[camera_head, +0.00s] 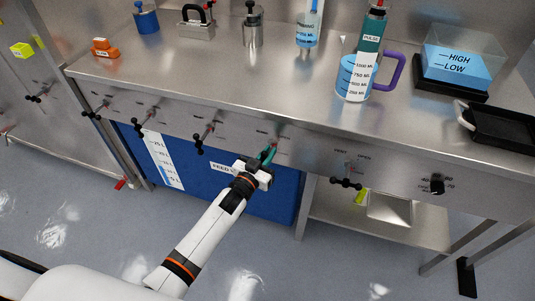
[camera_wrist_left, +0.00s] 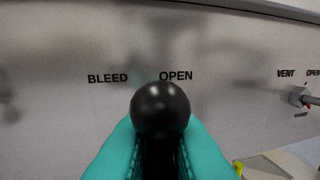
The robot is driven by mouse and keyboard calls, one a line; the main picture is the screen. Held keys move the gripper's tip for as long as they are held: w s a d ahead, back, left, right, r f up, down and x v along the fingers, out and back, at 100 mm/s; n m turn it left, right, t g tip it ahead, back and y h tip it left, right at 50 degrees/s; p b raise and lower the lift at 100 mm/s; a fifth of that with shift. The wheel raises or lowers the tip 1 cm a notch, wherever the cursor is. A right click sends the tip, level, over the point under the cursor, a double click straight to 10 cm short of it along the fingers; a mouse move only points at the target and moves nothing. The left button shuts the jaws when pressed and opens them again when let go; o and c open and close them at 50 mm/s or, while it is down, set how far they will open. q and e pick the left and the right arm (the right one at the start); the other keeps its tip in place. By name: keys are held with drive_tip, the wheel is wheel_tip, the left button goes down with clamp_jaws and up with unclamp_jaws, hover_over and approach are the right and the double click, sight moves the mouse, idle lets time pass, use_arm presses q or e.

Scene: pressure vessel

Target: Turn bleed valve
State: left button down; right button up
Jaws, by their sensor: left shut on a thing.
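The bleed valve's black ball knob (camera_wrist_left: 160,108) is in the middle of the left wrist view, in front of the steel panel with the words BLEED (camera_wrist_left: 107,78) and OPEN (camera_wrist_left: 175,76). My left gripper (camera_wrist_left: 160,145) has its teal fingers on both sides of the knob's handle and is shut on it. The ball stands up above the fingers. In the head view my left gripper (camera_head: 268,155) is at the panel's front face, near the middle. The fingers hide the valve's stem there. My right gripper is not in view.
Other black-handled valves stand out from the panel, at left (camera_head: 200,148) and right (camera_head: 347,183). A blue tank (camera_head: 210,180) is under the bench.

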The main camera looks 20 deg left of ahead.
use_arm(q)
drive_tip(key=m+y, duration=0.1)
drive_tip(key=m, duration=0.4)
drive_tip(key=d+f+m+g+y, duration=0.1)
drive_tip(key=m, duration=0.4)
drive_tip(key=f+m+g+y, duration=0.1)
drive_tip(key=m, duration=0.4)
drive_tip(key=shift+s+d+f, duration=0.1)
drive_tip(key=shift+d+f, duration=0.05)
idle(0.4)
drive_tip(key=shift+m, duration=0.3)
drive_tip(key=c, duration=1.5)
unclamp_jaws()
drive_tip(key=shift+o, duration=0.2)
